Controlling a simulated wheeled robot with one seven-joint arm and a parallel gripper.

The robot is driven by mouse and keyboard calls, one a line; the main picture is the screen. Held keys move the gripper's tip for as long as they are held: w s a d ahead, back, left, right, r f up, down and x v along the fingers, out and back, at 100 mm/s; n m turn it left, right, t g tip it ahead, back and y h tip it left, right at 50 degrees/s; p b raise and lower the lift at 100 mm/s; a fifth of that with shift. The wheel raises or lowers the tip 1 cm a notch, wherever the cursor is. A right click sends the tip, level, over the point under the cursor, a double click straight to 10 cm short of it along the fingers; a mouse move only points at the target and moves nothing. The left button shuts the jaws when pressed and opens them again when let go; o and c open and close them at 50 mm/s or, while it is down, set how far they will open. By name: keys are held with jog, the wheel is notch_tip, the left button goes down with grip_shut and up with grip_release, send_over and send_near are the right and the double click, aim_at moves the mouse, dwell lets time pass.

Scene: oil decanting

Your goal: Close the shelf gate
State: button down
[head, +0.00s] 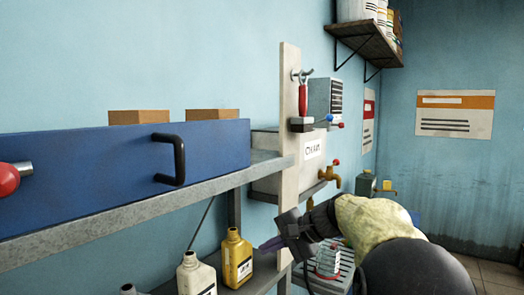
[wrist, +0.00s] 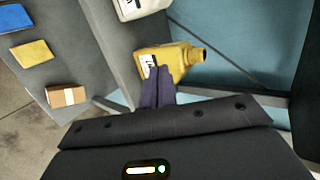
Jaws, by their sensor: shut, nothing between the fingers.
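The shelf gate, a long blue panel (head: 90,170), stands upright along the front edge of the grey upper shelf (head: 130,208) in the head view. A black bar handle (head: 178,160) is on its right part, and a red knob on a metal pin (head: 10,179) is at its left end. I cannot tell whether the pin is engaged. My gripper (head: 268,246) is below and right of the gate, beside the wooden post, apart from the handle. Its purple fingers (wrist: 157,88) are shut and empty, close to a yellow jug (wrist: 178,62) in the wrist view.
The yellow jug (head: 238,260) and a cream jug (head: 196,274) stand on the lower shelf. The wooden post (head: 289,150) rises at the right of the gate. Two cardboard boxes (head: 138,117) (head: 212,114) show behind the gate. A labelled tank (head: 285,165) with a brass tap (head: 329,174) is beyond the post.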

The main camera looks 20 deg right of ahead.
jog(key=s+d+r+t+y, duration=0.1)
jog(key=d+r+y, duration=0.1)
jog(key=r, duration=0.6)
jog(key=s+d+r+n+t+y, duration=0.1)
jog(key=d+r, duration=0.3)
jog(key=r, duration=0.4)
jog(key=s+d+r+n+t+y+p, duration=0.1)
jog(key=d+r+t+y, duration=0.1)
jog(key=r, duration=0.6)
jog(key=shift+s+d+y, duration=0.35)
jog(key=shift+d+y, duration=0.05)
jog(key=shift+d, duration=0.1)
jog(key=w+a+p, duration=0.4)
jog(key=a+p, duration=0.1)
jog(key=a, duration=0.6)
jog(key=shift+p, duration=0.3)
jog(key=shift+w+f, duration=0.1)
